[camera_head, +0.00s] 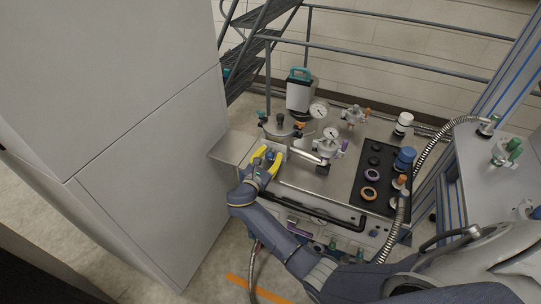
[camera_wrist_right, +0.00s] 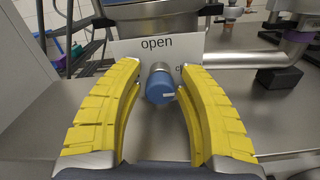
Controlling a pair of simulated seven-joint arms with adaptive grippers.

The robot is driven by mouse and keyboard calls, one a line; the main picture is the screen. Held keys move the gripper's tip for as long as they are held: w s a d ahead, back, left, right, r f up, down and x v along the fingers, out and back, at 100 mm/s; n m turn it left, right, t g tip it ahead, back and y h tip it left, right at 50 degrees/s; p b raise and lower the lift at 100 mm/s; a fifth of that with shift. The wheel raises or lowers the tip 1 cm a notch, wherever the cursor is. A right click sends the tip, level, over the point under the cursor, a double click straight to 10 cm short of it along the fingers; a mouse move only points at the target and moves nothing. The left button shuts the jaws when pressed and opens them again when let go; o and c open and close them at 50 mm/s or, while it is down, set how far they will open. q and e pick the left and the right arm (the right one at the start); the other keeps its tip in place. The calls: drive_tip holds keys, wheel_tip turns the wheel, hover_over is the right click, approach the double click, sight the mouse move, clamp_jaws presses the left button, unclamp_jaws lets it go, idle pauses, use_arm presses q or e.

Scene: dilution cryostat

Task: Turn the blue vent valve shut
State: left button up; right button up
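The blue vent valve (camera_wrist_right: 161,88) is a short blue knob on a pale metal stem. It carries a small white mark near its lower right edge. My right gripper (camera_head: 268,154) is at the left end of the steel bench top. In the right wrist view its yellow fingers (camera_wrist_right: 158,76) are open, one on each side of the knob, with visible gaps. The knob is hard to make out in the head view. My left gripper is not in view.
A steel pipe (camera_head: 303,154) and gauge fittings (camera_head: 327,147) stand right of my gripper. A black panel (camera_head: 361,189) with coloured rings and a blue fitting (camera_head: 405,158) lies farther right. A tall grey cabinet (camera_head: 140,150) stands close on the left.

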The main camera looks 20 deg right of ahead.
drive_tip(key=shift+o, duration=0.9)
drive_tip(key=v, duration=1.2)
